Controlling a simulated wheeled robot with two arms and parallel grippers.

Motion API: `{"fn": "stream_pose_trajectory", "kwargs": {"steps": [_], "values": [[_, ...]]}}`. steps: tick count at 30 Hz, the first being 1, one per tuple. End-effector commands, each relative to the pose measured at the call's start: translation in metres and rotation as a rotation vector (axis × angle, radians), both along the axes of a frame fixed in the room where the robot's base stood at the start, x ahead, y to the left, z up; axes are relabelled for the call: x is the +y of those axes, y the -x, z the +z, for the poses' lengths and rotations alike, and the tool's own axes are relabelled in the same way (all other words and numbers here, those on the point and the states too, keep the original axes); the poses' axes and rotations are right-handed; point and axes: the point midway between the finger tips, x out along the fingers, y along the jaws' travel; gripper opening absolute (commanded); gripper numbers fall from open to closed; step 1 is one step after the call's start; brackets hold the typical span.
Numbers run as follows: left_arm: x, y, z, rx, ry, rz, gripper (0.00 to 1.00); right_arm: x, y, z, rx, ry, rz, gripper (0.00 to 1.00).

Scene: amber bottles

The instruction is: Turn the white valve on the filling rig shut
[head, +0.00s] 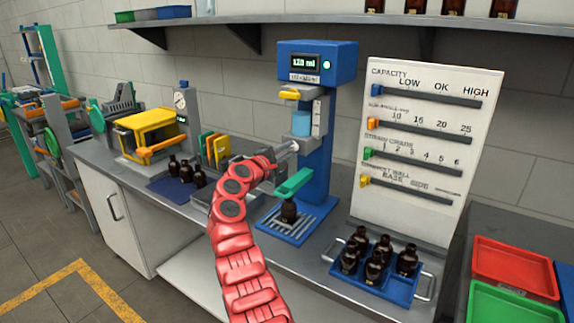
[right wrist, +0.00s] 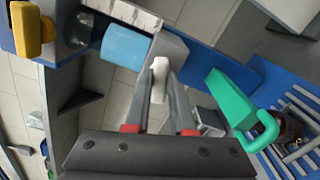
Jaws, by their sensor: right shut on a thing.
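The filling rig (head: 318,165) is a blue column with a display head reading about 120 ml, a light blue cylinder (head: 301,123) and a green part (head: 293,182) lower down. My right gripper (head: 284,151), on the red arm, reaches the rig's front just below the cylinder. In the right wrist view the white valve (right wrist: 159,78) sticks out of a grey block between the fingers of my right gripper (right wrist: 157,86), which is shut on it. In the head view the fingers largely hide the valve. A brown bottle (head: 288,211) stands on the rig's slatted base. My left gripper is out of view.
A blue tray (head: 372,288) of brown bottles stands right of the rig, before a white slider board (head: 415,215). Left are several bottles on a dark blue mat (head: 160,189) and a yellow machine (head: 150,128). Red (head: 515,266) and green (head: 510,305) trays lie far right.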

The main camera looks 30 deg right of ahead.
Motion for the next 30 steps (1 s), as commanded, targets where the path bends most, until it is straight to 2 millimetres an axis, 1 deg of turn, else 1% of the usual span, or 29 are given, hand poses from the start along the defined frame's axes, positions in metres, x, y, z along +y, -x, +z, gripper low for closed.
{"fn": "stream_pose_trajectory", "kwargs": {"steps": [1,3,6,12,20,30], "values": [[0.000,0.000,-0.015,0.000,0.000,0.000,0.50,-0.001,0.000,-0.009,-0.033,-0.016,-0.001,0.00],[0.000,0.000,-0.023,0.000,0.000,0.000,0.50,-0.001,0.000,-0.009,-0.082,-0.036,-0.001,0.00],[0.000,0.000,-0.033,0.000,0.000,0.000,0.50,-0.001,0.000,-0.008,-0.147,-0.063,-0.001,0.00],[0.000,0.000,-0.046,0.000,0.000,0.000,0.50,-0.001,0.000,-0.006,-0.240,-0.101,-0.001,0.00],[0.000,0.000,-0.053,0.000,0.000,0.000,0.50,0.000,0.000,-0.005,-0.297,-0.126,0.000,0.00],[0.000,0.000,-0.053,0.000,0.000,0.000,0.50,0.000,0.000,-0.004,-0.307,-0.130,0.000,0.00]]}}
